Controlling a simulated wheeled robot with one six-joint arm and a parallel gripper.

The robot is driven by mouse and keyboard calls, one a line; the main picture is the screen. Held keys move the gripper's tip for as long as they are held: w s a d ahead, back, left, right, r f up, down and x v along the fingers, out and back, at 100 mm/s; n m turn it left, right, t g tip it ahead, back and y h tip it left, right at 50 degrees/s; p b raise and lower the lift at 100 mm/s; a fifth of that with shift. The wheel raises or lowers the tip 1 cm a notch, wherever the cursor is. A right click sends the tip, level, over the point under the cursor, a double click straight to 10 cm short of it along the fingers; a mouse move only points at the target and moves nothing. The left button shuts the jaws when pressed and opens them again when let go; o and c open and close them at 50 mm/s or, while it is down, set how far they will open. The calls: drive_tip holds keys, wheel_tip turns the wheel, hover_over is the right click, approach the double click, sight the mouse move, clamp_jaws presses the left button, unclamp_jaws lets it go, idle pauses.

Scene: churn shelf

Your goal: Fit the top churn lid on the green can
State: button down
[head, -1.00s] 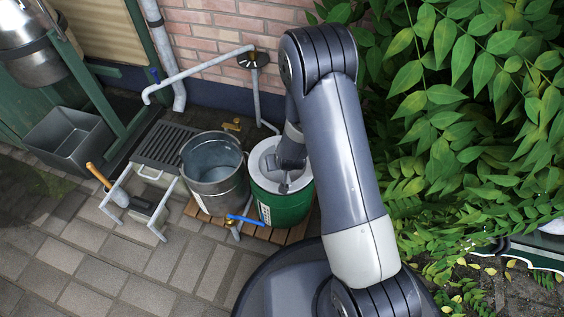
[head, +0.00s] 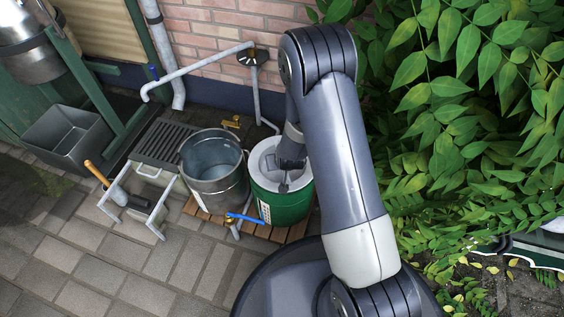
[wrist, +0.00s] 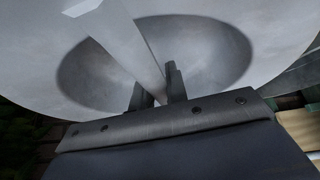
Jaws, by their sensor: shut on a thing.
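The green can (head: 286,205) stands on a wooden slatted base, beside a metal bucket. A pale grey lid (head: 262,160) covers its top; from the head view it looks level on the rim, but I cannot tell whether it is fully seated. In the wrist view the lid (wrist: 215,95) fills the upper picture, with a dished middle and a bar handle (wrist: 128,45) across it. My gripper (wrist: 158,92) is shut on the bar handle, with one finger on each side. In the head view my gripper (head: 284,186) is over the lid, partly hidden by my wrist. The lid's right side is hidden by my arm.
An open metal bucket (head: 213,172) stands close on the can's left. A blue-handled tap (head: 245,218) is in front of them. A grey pipe (head: 205,68) runs behind from the brick wall. Dense leafy plants (head: 455,110) fill the right. Paving (head: 130,265) is clear at front left.

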drive_tip(key=shift+r, duration=0.1)
drive_tip(key=c, duration=1.3)
unclamp_jaws()
drive_tip(key=p+v, duration=0.4)
drive_tip(key=v, duration=0.6)
drive_tip(key=shift+w, duration=0.1)
drive_tip(key=shift+s+r+p, duration=0.3)
drive_tip(key=shift+r+p, duration=0.05)
drive_tip(key=shift+p, duration=0.05)
drive_tip(key=b+x, duration=0.4)
drive_tip(key=x, duration=0.6)
drive_tip(key=shift+f+b, duration=0.35)
drive_tip(key=shift+b, duration=0.05)
drive_tip(key=shift+w+f, duration=0.1)
drive_tip(key=shift+w, duration=0.15)
drive_tip(key=shift+r+p, duration=0.55)
drive_tip(key=shift+r, duration=0.05)
